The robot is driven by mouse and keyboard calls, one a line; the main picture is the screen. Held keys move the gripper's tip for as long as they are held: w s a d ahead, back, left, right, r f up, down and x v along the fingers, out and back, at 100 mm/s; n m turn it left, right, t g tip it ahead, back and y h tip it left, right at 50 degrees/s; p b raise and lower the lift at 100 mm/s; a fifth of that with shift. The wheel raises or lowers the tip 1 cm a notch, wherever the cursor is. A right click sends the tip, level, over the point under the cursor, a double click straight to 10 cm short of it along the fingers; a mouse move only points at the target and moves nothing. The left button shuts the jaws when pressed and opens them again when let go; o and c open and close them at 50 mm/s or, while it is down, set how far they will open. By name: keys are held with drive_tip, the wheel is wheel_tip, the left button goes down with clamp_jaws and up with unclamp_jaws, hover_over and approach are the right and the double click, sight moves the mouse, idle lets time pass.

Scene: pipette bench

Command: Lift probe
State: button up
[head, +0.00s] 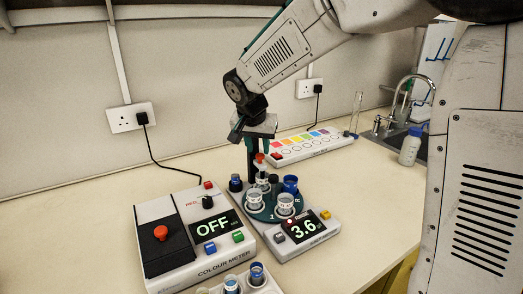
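My gripper (257,152) points down over the round dark-green holder (273,212) of the small meter. Its dark fingers are around or just in front of a slim upright thing with a red-orange top (260,157), which may be the probe. I cannot tell whether the fingers touch it, and its lower part is hidden among the vials. White-labelled vials (285,203) and a blue-topped vial (290,184) stand around it in the holder. The small meter's display (303,229) reads about 3.6.
The colour meter (190,240), display reading OFF, stands left of the holder. A white block with blue-capped vials (257,274) is in front. A bottle (410,147) and sink are at right. The bench right of the small meter is clear.

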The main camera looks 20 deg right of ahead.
drive_tip(key=shift+x, duration=1.25)
clamp_jaws()
drive_tip(key=shift+r, duration=2.95)
unclamp_jaws()
